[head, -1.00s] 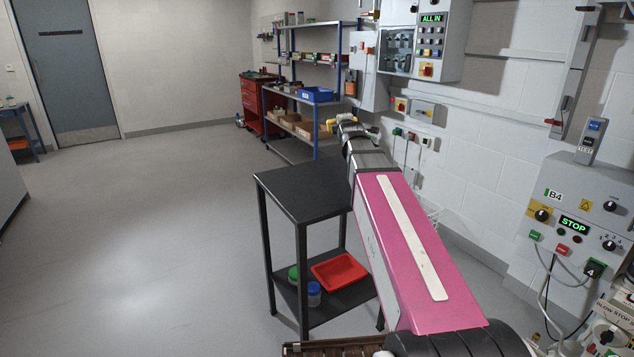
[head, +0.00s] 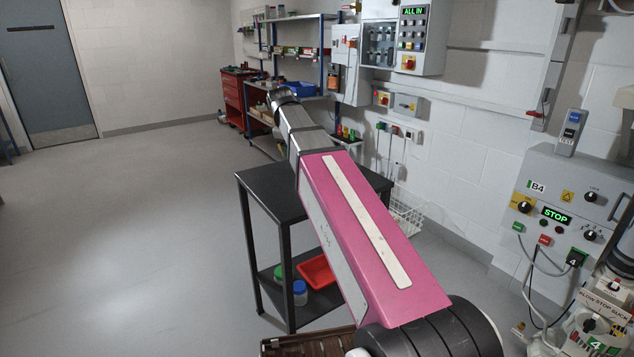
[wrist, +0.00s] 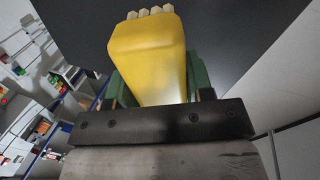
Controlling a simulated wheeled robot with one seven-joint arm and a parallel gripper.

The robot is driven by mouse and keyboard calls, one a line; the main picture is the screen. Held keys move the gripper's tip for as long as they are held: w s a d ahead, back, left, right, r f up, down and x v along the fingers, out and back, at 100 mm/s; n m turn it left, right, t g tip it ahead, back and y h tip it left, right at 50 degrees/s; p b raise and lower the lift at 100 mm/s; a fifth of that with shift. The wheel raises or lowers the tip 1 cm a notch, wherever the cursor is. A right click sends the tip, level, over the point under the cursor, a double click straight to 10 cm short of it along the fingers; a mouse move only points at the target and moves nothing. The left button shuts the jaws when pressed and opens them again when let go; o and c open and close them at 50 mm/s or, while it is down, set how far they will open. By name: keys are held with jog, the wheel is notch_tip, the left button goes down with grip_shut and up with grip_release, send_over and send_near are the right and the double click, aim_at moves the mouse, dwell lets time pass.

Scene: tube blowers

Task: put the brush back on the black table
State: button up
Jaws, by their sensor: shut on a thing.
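In the wrist view my gripper (wrist: 158,84) is shut on the yellow brush (wrist: 148,50). The brush stands out from between the green fingers, with pale bristle tufts at its far end. The dark surface behind it looks like the black table's top, but I cannot tell how far away that is. In the head view the black table (head: 265,184) stands left of my pink arm link, which covers part of its top. That top shows bare where it is visible. My gripper and the brush are hidden in the head view, beyond the end of my arm.
A red tray (head: 317,272) and capped jars (head: 300,292) sit on the table's lower shelf. A wire basket (head: 407,218) is behind it by the wall. Control box B4 (head: 570,205) is at right, a shelf rack (head: 300,55) at the back. Open floor (head: 130,230) lies left.

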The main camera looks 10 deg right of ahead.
jog(key=s+a+m+g+y, duration=0.1)
jog(key=s+m+g+y, duration=0.15)
jog(key=s, duration=0.35)
jog(key=shift+m+t, duration=0.45)
jog(key=w+d+f, duration=0.2)
jog(key=d, duration=0.1)
jog(key=w+d+f, duration=0.2)
jog(key=w+d, duration=0.1)
jog(key=w+d+f, duration=0.2)
jog(key=d, duration=0.1)
jog(key=shift+w+d, duration=0.1)
jog(key=shift+w, duration=0.05)
jog(key=shift+f, duration=2)
jog(key=o, duration=0.8)
jog(key=shift+o, duration=0.2)
